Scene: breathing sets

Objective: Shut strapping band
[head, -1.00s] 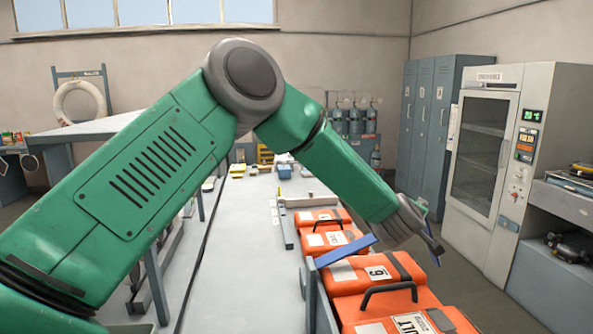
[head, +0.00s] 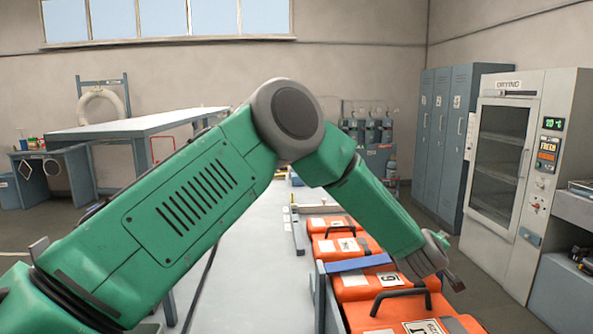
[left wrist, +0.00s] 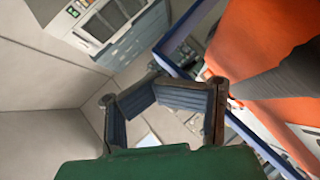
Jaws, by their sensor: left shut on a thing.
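The blue strapping band (head: 360,263) lies across the orange breathing-set cases, its left end at the grey rack edge. My left gripper (head: 452,282) is at the right side of the cases, past the band's right end, and partly hidden behind my green arm. In the left wrist view the gripper (left wrist: 165,105) has its fingers drawn in with blue ribbed pads, shut on the band. The held part is mostly hidden. An orange case (left wrist: 262,45) fills the upper right. My right gripper is not in view.
Several orange cases (head: 385,312) with black handles stand in a row along the grey bench (head: 250,270). A drying cabinet (head: 505,150) and blue lockers (head: 440,130) stand at the right. The floor between the cases and cabinet is clear.

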